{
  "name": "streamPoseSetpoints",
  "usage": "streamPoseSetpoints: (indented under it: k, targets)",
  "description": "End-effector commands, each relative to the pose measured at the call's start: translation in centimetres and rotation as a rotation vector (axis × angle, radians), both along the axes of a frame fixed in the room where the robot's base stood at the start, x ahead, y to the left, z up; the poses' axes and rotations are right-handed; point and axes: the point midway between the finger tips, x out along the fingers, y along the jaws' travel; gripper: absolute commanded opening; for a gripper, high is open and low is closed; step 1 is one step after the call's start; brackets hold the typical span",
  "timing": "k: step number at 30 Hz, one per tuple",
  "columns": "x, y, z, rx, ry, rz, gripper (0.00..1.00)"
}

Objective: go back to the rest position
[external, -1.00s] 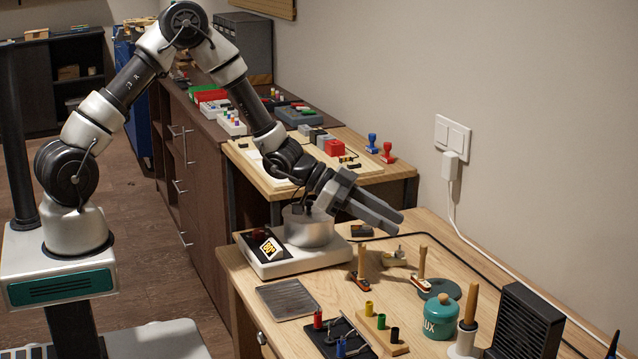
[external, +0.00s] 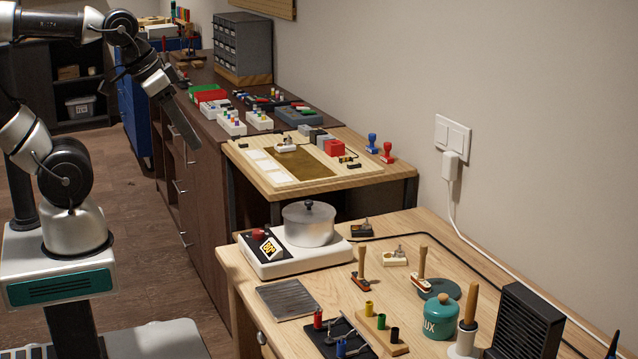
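My gripper (external: 182,122) hangs at the upper left of the external view, in front of the dark brown cabinet and clear of the workbench. It points down and to the right. Its fingers show edge-on, so I cannot tell whether they are open or shut, and no object shows at them.
The wooden workbench (external: 440,235) holds several brushes or stamps, a teal jar (external: 440,316), a black rack (external: 525,322) and a grey metal plate (external: 287,299). Behind it stand a smaller wooden table (external: 268,183) and the brown cabinet (external: 205,185) with small boxes. The floor (external: 140,270) beside the cabinet is clear.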

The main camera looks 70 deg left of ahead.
Motion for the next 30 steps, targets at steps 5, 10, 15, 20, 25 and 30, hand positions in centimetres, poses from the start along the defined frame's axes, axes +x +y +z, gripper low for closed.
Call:
streamPoseSetpoints:
  k: [5,10,15,20,25,30]
  targets:
    - [-0.4,-0.1,-0.1,-0.007,0.006,0.000,0.32]
    - [-0.3,-0.1,0.2,-0.005,0.005,0.001,0.32]
    - [-0.3,-0.1,3.1,-0.004,0.004,0.001,0.32]
    - [-0.3,-0.1,8.5,-0.004,0.004,0.001,0.32]
    - [-0.3,-0.1,14.0,-0.004,0.003,0.001,0.32]
    - [-0.3,-0.1,14.4,-0.004,0.003,0.001,0.32]
